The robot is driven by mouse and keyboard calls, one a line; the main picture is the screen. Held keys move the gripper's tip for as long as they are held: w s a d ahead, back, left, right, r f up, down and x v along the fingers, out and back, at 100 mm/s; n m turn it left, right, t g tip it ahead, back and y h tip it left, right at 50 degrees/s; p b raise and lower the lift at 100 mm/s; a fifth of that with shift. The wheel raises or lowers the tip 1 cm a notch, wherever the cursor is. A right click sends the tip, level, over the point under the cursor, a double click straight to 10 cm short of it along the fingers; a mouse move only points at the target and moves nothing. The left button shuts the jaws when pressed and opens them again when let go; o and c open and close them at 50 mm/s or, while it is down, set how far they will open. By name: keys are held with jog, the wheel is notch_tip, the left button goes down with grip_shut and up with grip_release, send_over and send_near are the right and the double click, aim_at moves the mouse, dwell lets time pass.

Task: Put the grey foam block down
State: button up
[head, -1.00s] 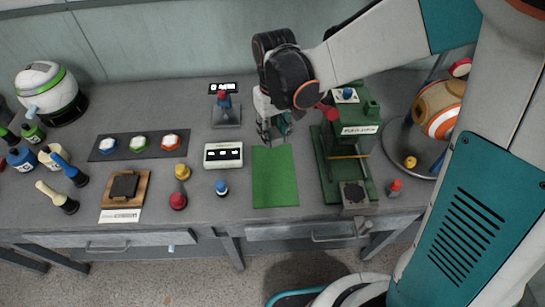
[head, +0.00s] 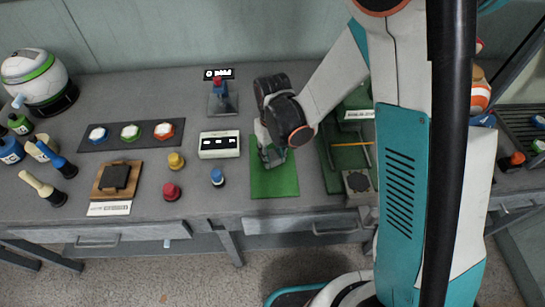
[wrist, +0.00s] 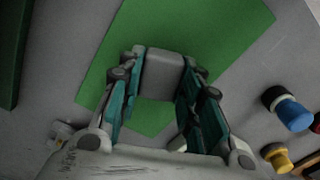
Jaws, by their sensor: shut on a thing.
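My gripper (head: 272,158) is over the green mat (head: 275,184) on the grey bench. In the wrist view my gripper (wrist: 160,95) is shut on the grey foam block (wrist: 162,76), which sits between its two teal fingers with the green mat (wrist: 215,35) behind it. In the head view the block is mostly hidden by the fingers and wrist. I cannot tell whether the block touches the mat or is a little above it.
A green press (head: 345,150) stands right of the mat, partly behind my arm. A white display box (head: 219,144) and a blue-topped knob (head: 217,177) stand to the left. The front part of the mat is bare.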

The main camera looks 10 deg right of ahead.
jog(key=shift+f, duration=0.25)
jog(key=shift+f, duration=0.2)
jog(key=o, duration=0.8)
jog(key=shift+r, duration=0.15)
